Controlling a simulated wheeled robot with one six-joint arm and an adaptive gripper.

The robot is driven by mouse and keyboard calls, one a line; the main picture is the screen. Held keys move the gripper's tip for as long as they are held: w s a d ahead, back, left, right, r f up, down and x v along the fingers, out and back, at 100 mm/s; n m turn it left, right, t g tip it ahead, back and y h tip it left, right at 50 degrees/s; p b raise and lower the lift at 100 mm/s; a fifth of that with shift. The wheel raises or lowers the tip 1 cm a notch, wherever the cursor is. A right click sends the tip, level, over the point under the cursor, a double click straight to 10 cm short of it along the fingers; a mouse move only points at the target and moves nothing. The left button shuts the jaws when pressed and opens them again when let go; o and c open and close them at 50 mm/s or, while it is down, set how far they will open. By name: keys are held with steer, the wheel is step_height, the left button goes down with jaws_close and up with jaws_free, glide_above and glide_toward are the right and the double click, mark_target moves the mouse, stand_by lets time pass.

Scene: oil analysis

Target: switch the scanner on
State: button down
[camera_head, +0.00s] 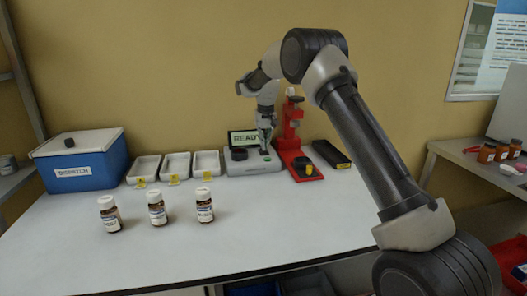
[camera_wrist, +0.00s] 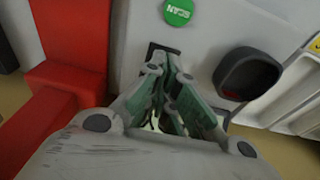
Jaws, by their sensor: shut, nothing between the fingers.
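The scanner is a light grey unit (camera_head: 252,168) at the back of the table, with a lit green-framed screen (camera_head: 242,139) reading "READ…", the rest hidden behind my gripper. In the wrist view its top shows a round green SCAN button (camera_wrist: 178,11) and a dark rectangular recess or switch (camera_wrist: 157,48). My gripper (camera_head: 265,151) points down over the right part of the scanner. In the wrist view its fingers (camera_wrist: 167,62) are shut and empty, with the tips over the dark rectangle and partly hiding it. I cannot tell whether they touch it.
A black round cup (camera_wrist: 247,74) sits on the scanner beside my fingers. A red stand (camera_head: 291,135) is close on the right. White trays (camera_head: 175,166), a blue box (camera_head: 82,172) and three bottles (camera_head: 157,211) stand to the left. The table front (camera_head: 260,225) is clear.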

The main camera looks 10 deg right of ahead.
mark_target(264, 152)
steer(key=shift+r, duration=2.7)
steer(key=shift+n+g, duration=0.5)
steer(key=shift+g, duration=0.1)
steer(key=s+f, duration=0.2)
steer(key=s+d+f, duration=0.1)
steer(key=s+f, duration=0.1)
steer(key=shift+s+f, duration=0.35)
steer(key=shift+s, duration=0.05)
steer(key=s, duration=0.2)
steer(key=s+d, duration=0.1)
steer(key=shift+s+r, duration=0.25)
steer(key=shift+r, duration=0.15)
steer(key=s+d+r+t, duration=0.1)
steer(key=s+d+r, duration=0.3)
steer(key=s, duration=1)
steer(key=s+d+r+t, duration=0.1)
steer(key=s+d+r, duration=0.3)
steer(key=s, duration=1.1)
steer(key=s+d+r+m+t, duration=0.1)
steer(key=s+d+r, duration=0.4)
steer(key=s, duration=1)
steer(key=shift+s+r+t, duration=0.15)
steer(key=shift+r+t, duration=0.25)
steer(key=shift+r, duration=0.05)
